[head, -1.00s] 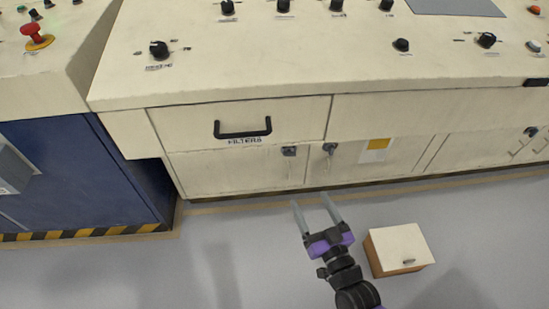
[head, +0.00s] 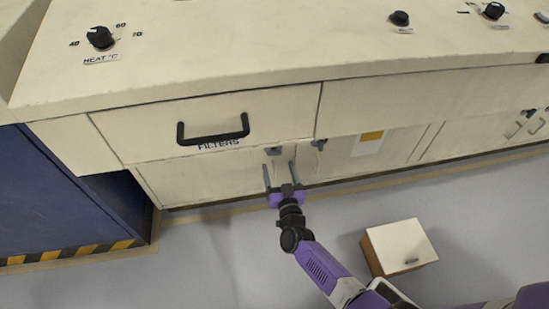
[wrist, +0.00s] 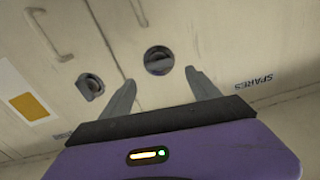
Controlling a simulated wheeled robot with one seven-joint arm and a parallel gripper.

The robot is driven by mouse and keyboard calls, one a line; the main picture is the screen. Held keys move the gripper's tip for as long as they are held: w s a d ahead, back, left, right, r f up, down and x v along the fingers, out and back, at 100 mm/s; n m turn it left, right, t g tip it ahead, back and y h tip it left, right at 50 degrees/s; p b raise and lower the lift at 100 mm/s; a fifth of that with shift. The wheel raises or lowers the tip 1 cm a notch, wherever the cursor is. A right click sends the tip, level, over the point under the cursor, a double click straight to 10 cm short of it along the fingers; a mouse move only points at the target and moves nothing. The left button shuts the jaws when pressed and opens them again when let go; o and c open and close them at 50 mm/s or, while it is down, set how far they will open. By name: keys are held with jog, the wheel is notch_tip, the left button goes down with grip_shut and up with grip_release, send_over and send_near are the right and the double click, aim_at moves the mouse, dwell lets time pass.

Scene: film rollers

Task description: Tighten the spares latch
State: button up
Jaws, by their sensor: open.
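The spares latch (wrist: 158,60) is a dark round turn-latch with a raised bar, which looks near level and slightly tilted in the wrist view. The SPARES label (wrist: 254,81) is upside down to its right there. In the head view the latch (head: 273,151) is at the top of the low cabinet front, under the FILTERS drawer. My gripper (head: 280,177) is open and empty, below and in front of it. In the wrist view its fingertips (wrist: 160,78) stand on either side of the latch, with no visible contact.
A second latch (wrist: 90,86) is close beside it, also in the head view (head: 319,143). The FILTERS drawer handle (head: 213,131) juts out above left. A small box (head: 398,247) with a white top stands on the floor to the right. Floor at left is clear.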

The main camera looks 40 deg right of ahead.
aim_at(275, 154)
jog(key=b+x, duration=0.2)
jog(key=x, duration=0.2)
jog(key=shift+f, duration=0.2)
jog(key=shift+x, duration=0.8)
jog(key=shift+r, duration=0.15)
jog(key=shift+c, duration=0.4)
jog(key=c, duration=1.3)
